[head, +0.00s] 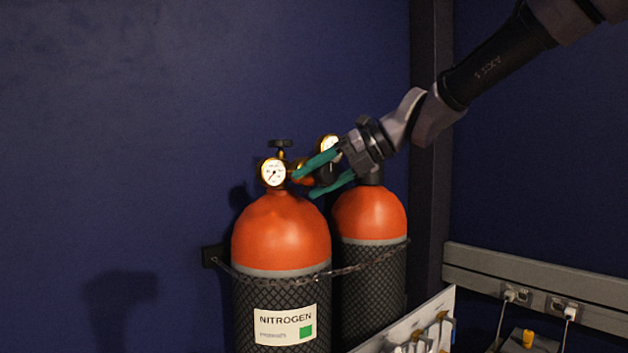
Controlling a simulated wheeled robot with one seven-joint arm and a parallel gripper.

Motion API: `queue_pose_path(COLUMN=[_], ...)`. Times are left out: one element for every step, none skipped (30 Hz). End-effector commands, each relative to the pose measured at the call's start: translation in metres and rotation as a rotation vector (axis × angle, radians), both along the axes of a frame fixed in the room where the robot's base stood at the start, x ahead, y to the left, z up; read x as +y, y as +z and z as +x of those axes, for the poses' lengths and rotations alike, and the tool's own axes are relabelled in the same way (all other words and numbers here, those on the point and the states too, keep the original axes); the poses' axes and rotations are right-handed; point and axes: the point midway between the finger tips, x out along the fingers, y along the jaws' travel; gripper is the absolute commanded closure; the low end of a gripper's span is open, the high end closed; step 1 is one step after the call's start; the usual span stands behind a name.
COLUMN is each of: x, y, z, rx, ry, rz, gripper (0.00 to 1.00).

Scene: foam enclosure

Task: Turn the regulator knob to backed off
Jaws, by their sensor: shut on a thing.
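The front orange gas cylinder (281,233) stands upright with a NITROGEN label (285,325). On its top are a round white-faced gauge (274,172) and a black valve handwheel (281,143). My gripper (304,184) comes in from the upper right with teal fingers. They are shut on the regulator knob (307,181), just right of the gauge. Only a small reddish part of the knob shows between the fingers. Its turned position cannot be read from here. The gauge needle is too small to read surely.
A second orange cylinder (369,213) stands behind to the right, with a second gauge (329,143) partly hidden by my gripper. A chain (330,273) holds both cylinders. The left wall side is clear.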

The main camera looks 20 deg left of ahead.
Motion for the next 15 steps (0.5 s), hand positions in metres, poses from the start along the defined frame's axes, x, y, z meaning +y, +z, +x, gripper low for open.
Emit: queue_pose_path(x=[-0.0006,-0.0006,-0.0006,-0.0007,-0.0007,-0.0006,-0.0007,-0.0007,-0.0007,-0.0007,-0.0007,-0.0007,-0.0007,-0.0006,-0.0006], y=[-0.0010,-0.0011,-0.0012,-0.0012,-0.0012,-0.0013,-0.0014,-0.0014,-0.0014,-0.0014,-0.0014,-0.0015,-0.0015,-0.0015,-0.0013], z=[0.0011,0.0012,0.0012,0.0012,0.0012,0.0012,0.0011,0.0011,0.0011,0.0011,0.0011,0.0010,0.0010,0.0009,0.0008], rx=[-0.004,-0.005,-0.006,-0.006,-0.007,-0.007,-0.007,-0.007,-0.006,-0.006,-0.006,-0.006,-0.006,-0.006,-0.006], ry=[-0.002,-0.002,-0.002,-0.002,-0.002,-0.002,-0.002,-0.002,-0.002,-0.002,-0.002,-0.002,-0.002,-0.001,-0.001], rz=[-0.004,-0.004,-0.005,-0.005,-0.006,-0.006,-0.006,-0.006,-0.005,-0.005,-0.005,-0.005,-0.005,-0.006,-0.006], gripper=[0.96,0.96,0.96,0.96,0.96,0.96,0.96,0.96,0.96,0.96,0.96,0.96,0.29,0.18,0.14])
